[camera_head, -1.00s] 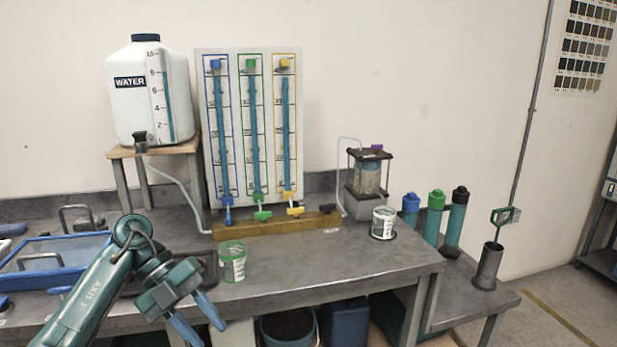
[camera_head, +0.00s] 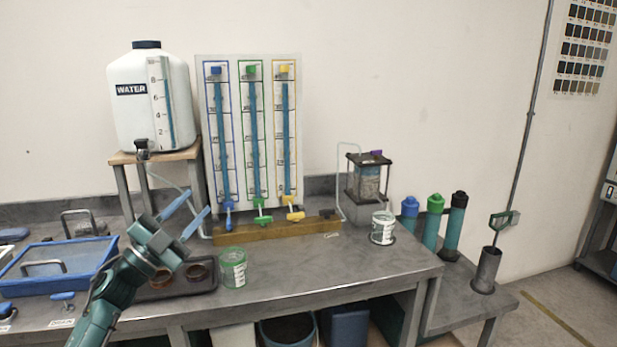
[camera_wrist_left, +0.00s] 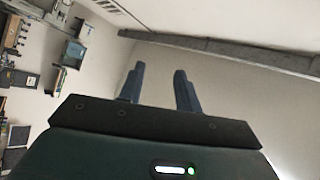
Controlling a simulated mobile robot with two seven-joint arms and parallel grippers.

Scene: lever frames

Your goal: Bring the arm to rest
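My left gripper (camera_head: 190,211) is raised above the left part of the bench, its two blue fingers pointing up and to the right. The fingers are apart with nothing between them. In the left wrist view the two fingers (camera_wrist_left: 158,88) are also apart and empty, with a plain wall and a beam behind them. My left arm comes in from the lower left, in front of a dark tray. My right gripper does not show.
A green-rimmed cup (camera_head: 233,268) stands on the bench (camera_head: 330,271) right of the dark tray (camera_head: 185,285). A blue-framed box (camera_head: 58,265) lies left. Behind are the water tank (camera_head: 150,100) and a tube panel (camera_head: 250,140). A second cup (camera_head: 383,228) stands further right.

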